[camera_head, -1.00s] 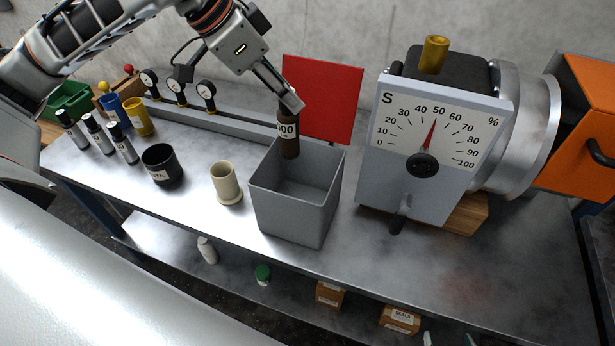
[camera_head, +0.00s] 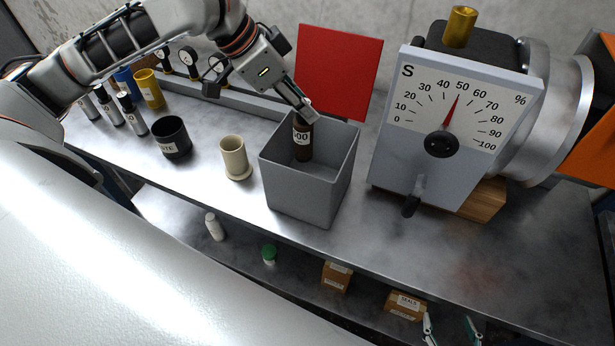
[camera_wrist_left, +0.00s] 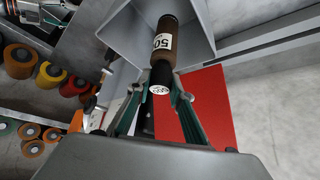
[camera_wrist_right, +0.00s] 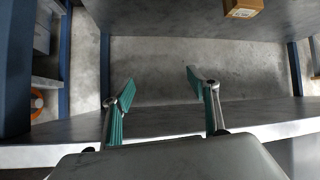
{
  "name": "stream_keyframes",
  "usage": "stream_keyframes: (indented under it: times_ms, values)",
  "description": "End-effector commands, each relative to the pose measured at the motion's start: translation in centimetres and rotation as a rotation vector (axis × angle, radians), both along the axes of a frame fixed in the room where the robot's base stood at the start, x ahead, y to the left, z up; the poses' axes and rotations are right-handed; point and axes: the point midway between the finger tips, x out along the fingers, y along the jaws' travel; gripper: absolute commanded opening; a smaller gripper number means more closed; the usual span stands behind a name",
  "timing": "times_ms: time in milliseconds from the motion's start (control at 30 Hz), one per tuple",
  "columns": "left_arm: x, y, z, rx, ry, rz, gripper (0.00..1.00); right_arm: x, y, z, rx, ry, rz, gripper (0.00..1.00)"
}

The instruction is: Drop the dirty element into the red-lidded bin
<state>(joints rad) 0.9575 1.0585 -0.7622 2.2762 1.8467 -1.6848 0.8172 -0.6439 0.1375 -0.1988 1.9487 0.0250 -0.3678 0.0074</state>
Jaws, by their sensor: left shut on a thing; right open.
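The dirty element (camera_head: 302,143) is a brown cylinder with a dark top and a white label showing "500" in part. The bin (camera_head: 300,193) is a grey open box, and its red lid (camera_head: 339,72) stands raised behind it. My left gripper (camera_head: 306,114) is shut on the element's top and holds it upright, its lower part inside the bin's mouth. In the left wrist view the element (camera_wrist_left: 166,45) extends from the fingers into the bin (camera_wrist_left: 125,30). My right gripper (camera_wrist_right: 160,88) is open and empty; its fingertips show at the head view's bottom edge (camera_head: 452,328).
A cream cup (camera_head: 234,155) and a black labelled pot (camera_head: 172,138) stand left of the bin. A gauge housing (camera_head: 450,125) with a front handle stands close on its right. Gauges and several cylinders line the bench's back left. Boxes (camera_head: 406,305) sit on the lower shelf.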

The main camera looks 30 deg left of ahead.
Motion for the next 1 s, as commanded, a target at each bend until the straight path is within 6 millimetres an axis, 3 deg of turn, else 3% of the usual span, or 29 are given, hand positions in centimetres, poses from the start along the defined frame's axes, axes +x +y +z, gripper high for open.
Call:
stream_keyframes:
  times_ms: [400, 433, 500, 833, 1000]
  values:
    - [0.0, 0.0, -0.2, 0.000, -0.001, 0.001, 0.00, 0.0, 1.1, 0.4, 0.014, -0.014, 0.015, 0.59]
    - [0.0, 0.0, -0.2, 0.000, -0.001, 0.001, 0.23, 0.0, 1.1, 0.4, 0.014, -0.014, 0.015, 0.59]
    - [0.0, 0.0, -0.2, 0.000, -0.001, 0.001, 0.40, 0.0, 1.0, 0.3, 0.013, -0.012, 0.014, 0.59]
    - [0.0, 0.1, -0.3, 0.001, 0.001, 0.000, 0.40, -0.3, 0.7, -0.3, 0.006, 0.000, 0.011, 0.59]
    - [-0.4, 0.6, 0.8, 0.003, -0.003, 0.002, 0.40, -0.3, 0.7, -0.2, 0.008, -0.002, 0.011, 0.59]
